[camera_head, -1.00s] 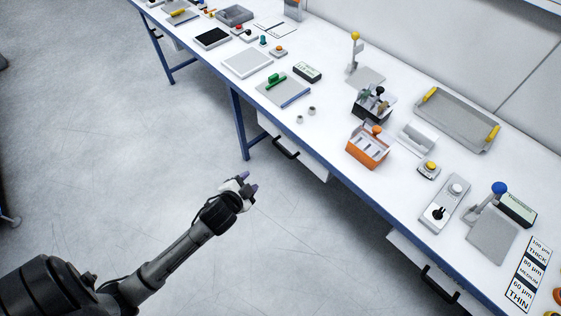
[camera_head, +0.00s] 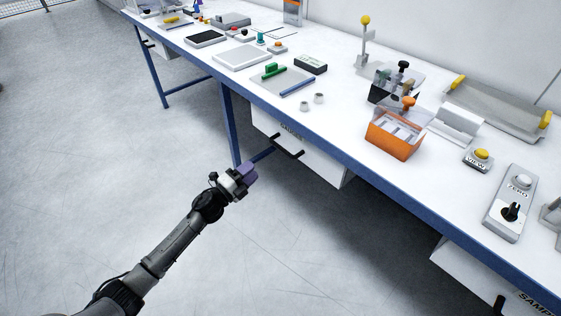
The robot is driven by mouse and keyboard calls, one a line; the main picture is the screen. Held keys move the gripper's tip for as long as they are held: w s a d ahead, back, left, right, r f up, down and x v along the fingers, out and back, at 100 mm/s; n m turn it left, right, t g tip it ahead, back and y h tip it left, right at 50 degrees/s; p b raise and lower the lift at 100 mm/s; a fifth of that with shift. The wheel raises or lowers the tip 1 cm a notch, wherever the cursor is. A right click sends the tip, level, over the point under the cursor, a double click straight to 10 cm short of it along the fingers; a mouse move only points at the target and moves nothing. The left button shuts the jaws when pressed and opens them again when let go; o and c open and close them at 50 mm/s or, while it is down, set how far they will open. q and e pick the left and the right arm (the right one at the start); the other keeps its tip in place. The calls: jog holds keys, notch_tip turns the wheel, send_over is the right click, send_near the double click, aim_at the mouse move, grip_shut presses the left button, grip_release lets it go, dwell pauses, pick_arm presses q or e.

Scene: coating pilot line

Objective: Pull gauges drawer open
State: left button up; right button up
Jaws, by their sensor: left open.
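The gauges drawer (camera_head: 312,161) is a white drawer under the bench, with a black bar handle (camera_head: 287,147) on its front and a partly readable label above the handle. It looks closed beneath the blue bench edge. My left gripper (camera_head: 254,172) is open, with purple fingertips, and points toward the drawer from the lower left. It is a little left of and below the handle, and I see no contact with it. Nothing is between the fingers that I can make out. My right gripper is not in view.
The white bench (camera_head: 345,120) with its blue edge runs diagonally above the drawer. An orange bin (camera_head: 394,139) and two small grey cups stand near its edge. A blue leg (camera_head: 231,125) is just left of the drawer. Another drawer (camera_head: 470,272) is at lower right. Open floor lies left.

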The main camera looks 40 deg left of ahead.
aim_at(280, 146)
pick_arm(q)
jog(key=shift+m+h, duration=0.4)
jog(key=shift+m, duration=0.1)
jog(key=shift+a+f+b+x, duration=0.15)
jog(key=shift+b+x, duration=0.7)
jog(key=shift+x, duration=1.45)
jog(key=shift+f+b+x, duration=0.2)
jog(key=shift+b+x, duration=0.6)
jog(key=shift+x, duration=1.55)
jog(key=shift+a+f+b+x, duration=0.15)
jog(key=shift+b+x, duration=0.7)
jog(key=shift+x, duration=1.45)
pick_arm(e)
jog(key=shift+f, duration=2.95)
pick_arm(q)
jog(key=shift+w, duration=0.15)
jog(key=shift+c, duration=0.3)
jog(key=shift+d, duration=0.1)
jog(key=c, duration=0.6)
grip_shut()
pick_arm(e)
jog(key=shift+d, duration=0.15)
